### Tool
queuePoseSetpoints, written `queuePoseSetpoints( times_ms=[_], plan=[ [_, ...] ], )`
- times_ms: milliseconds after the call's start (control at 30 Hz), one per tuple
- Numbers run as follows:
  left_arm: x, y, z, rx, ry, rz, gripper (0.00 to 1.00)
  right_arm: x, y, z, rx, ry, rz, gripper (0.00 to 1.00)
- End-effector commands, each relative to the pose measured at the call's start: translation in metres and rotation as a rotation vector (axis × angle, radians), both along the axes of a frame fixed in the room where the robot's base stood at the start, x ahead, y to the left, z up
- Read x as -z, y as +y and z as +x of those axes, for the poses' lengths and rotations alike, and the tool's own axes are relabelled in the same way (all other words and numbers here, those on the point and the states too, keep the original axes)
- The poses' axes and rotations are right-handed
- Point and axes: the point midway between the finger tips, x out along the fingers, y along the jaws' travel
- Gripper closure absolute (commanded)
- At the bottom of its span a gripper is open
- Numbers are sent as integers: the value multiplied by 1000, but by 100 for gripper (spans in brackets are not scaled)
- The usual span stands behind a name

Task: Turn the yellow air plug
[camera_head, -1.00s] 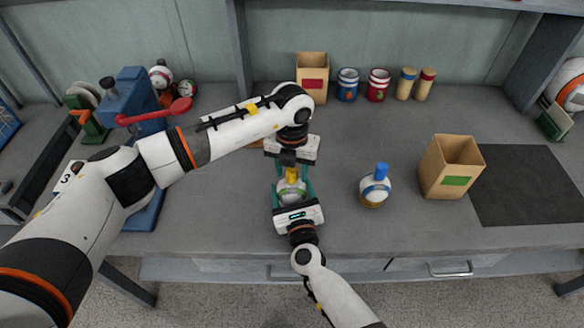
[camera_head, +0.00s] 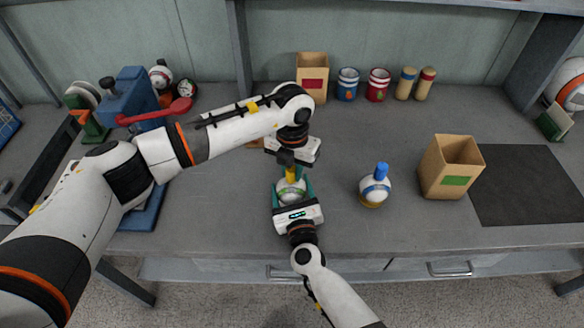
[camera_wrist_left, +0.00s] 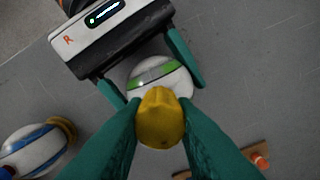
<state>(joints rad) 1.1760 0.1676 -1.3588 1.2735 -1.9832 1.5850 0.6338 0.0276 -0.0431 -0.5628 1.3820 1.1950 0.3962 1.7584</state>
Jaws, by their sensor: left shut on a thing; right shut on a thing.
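The yellow air plug (camera_wrist_left: 160,118) sits on top of a white ball with a green band (camera_wrist_left: 150,75). It also shows in the head view (camera_head: 291,174), above the ball (camera_head: 291,190). My left gripper (camera_wrist_left: 162,130) comes from above, its two green fingers shut on the yellow plug, one on each side. My right gripper (camera_head: 291,190) comes from the front edge and is shut around the ball; its fingers also show in the left wrist view. The ball's underside is hidden.
A white ball with a blue band and blue plug (camera_head: 375,187) stands to the right. Beyond it is an open box with a green label (camera_head: 447,175). A blue press with a red lever (camera_head: 140,98) stands at left. Cans and a red-labelled box (camera_head: 312,78) line the back.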

Motion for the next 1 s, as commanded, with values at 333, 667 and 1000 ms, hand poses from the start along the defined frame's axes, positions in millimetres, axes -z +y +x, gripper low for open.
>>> queuePoseSetpoints(
  times_ms=[333,667,1000],
  plan=[
    [-1,-1,0,315,-1,0,99,1,0,0,1,3,-2,52],
    [-2,-1,-1,630,-3,0,99,3,-1,-1,0,5,-2,52],
    [-2,-2,-1,952,-3,-2,99,4,-1,-1,1,8,-3,52]
  ],
)
